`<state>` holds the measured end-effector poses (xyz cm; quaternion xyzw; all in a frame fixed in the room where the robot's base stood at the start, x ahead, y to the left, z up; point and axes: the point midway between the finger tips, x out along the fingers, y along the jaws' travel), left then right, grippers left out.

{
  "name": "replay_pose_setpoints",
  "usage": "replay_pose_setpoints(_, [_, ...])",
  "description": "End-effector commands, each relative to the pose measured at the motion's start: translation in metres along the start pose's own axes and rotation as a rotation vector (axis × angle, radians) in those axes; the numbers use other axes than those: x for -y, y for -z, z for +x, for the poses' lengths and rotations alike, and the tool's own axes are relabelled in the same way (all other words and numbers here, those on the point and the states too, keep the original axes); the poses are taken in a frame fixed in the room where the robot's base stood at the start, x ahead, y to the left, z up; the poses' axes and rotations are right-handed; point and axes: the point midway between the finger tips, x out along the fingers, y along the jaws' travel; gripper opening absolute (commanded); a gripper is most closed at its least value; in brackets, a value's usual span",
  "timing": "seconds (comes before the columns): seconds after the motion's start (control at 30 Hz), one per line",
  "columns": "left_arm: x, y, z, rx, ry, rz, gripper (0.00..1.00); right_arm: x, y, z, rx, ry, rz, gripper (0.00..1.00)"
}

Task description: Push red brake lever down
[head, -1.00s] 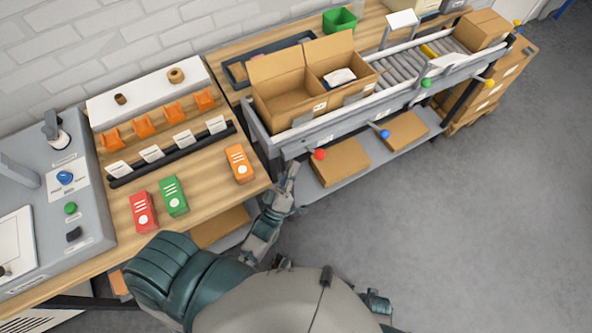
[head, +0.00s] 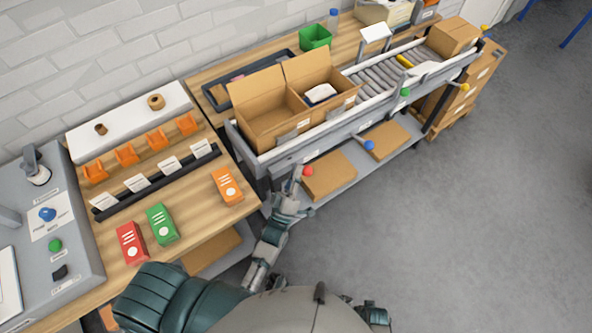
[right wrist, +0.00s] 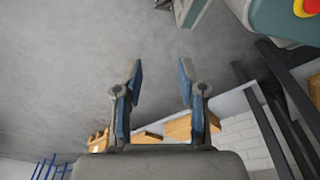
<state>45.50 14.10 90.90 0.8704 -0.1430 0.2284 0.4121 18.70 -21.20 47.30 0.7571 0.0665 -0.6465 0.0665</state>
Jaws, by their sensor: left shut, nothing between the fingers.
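The red brake lever shows as a red ball knob (head: 308,171) at the front left of the roller conveyor (head: 330,132) in the head view. My left gripper (head: 297,172) is shut with nothing in it. Its fingertips are just left of the red knob, at about the same height in the picture. I cannot tell whether they touch it. The lever's stem is mostly hidden. My right gripper (right wrist: 160,70) is open and empty in the right wrist view, over bare floor.
Blue (head: 369,146), green (head: 405,91) and yellow knobs sit farther right along the conveyor. An open carton (head: 260,130) stands on it. A wooden bench (head: 195,215) with red, green and orange boxes is at left. The floor at right is clear.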

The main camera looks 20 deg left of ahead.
Motion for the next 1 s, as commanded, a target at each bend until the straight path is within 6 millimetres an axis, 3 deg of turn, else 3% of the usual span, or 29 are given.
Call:
replay_pose_setpoints(0.1, [0.0,-0.002,-0.001,0.001,-0.008,0.008,0.0,0.0,-0.001,0.002,0.004,0.0,0.0,0.4])
replay_pose_setpoints(0.27, [0.003,-0.009,-0.009,0.003,-0.061,0.058,0.0,0.0,0.018,-0.021,-0.013,0.001,0.004,0.4])
replay_pose_setpoints(0.7, [0.007,-0.029,-0.03,0.004,-0.262,0.245,0.0,-0.004,0.048,-0.109,-0.039,-0.004,0.013,0.4])
replay_pose_setpoints(0.83, [0.006,-0.031,-0.032,0.003,-0.287,0.268,0.0,-0.005,0.049,-0.123,-0.041,-0.005,0.014,0.4])
replay_pose_setpoints(1.0, [0.006,-0.032,-0.033,0.005,-0.291,0.273,0.0,-0.005,0.05,-0.126,-0.041,-0.005,0.014,0.4])
